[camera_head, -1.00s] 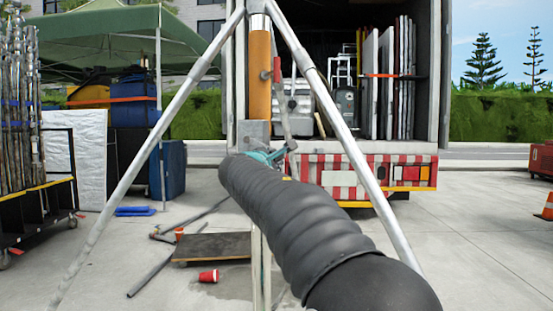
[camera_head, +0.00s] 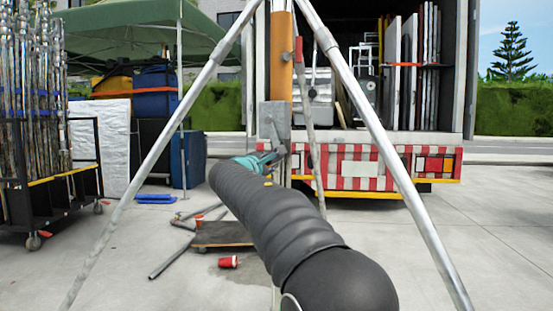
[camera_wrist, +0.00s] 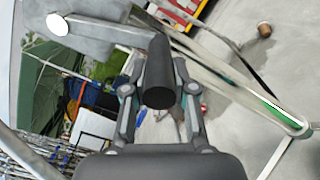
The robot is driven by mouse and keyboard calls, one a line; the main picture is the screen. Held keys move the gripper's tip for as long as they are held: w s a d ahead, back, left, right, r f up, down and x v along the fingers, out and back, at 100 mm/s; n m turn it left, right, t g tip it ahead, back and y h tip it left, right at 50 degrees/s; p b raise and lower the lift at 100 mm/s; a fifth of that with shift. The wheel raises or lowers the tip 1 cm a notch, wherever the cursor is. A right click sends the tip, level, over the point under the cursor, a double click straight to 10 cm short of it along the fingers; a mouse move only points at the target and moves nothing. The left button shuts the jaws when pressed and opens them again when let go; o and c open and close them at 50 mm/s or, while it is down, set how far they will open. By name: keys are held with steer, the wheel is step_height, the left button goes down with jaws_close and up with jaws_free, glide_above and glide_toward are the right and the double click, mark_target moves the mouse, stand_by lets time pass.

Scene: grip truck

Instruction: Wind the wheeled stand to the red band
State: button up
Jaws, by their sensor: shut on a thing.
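The stand's silver legs (camera_head: 378,140) spread on both sides of its upright column. An orange section (camera_head: 281,60) shows high on the column, with a grey box-shaped housing (camera_head: 274,119) below. A small red part (camera_head: 298,50) sits beside the orange section; I cannot tell whether it is the red band. My gripper (camera_head: 263,159) is at the column, just below the housing. In the wrist view, my gripper (camera_wrist: 159,70) is shut around a black cylindrical handle (camera_wrist: 160,88) on a grey crank arm (camera_wrist: 105,33). The stand's wheels are not visible.
A truck with a red-and-white striped tail (camera_head: 348,168) stands behind. A low dark dolly (camera_head: 222,235), loose pipes and a red cup (camera_head: 228,262) lie on the ground. A pole cart (camera_head: 50,200) stands at left. The concrete at right is mostly clear.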

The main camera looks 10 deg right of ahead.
steer(key=w+a+p, duration=0.2)
steer(key=a, duration=0.1)
steer(key=shift+w+a+f, duration=0.1)
steer(key=shift+a+f, duration=0.1)
steer(key=shift+a, duration=0.05)
jaws_close()
steer(key=shift+w+a+r+p, duration=0.25)
steer(key=shift+w+a+p, duration=0.15)
steer(key=shift+a+p, duration=0.25)
steer(key=shift+o, duration=0.5)
jaws_free()
steer(key=shift+r, duration=0.15)
steer(key=o, duration=1.1)
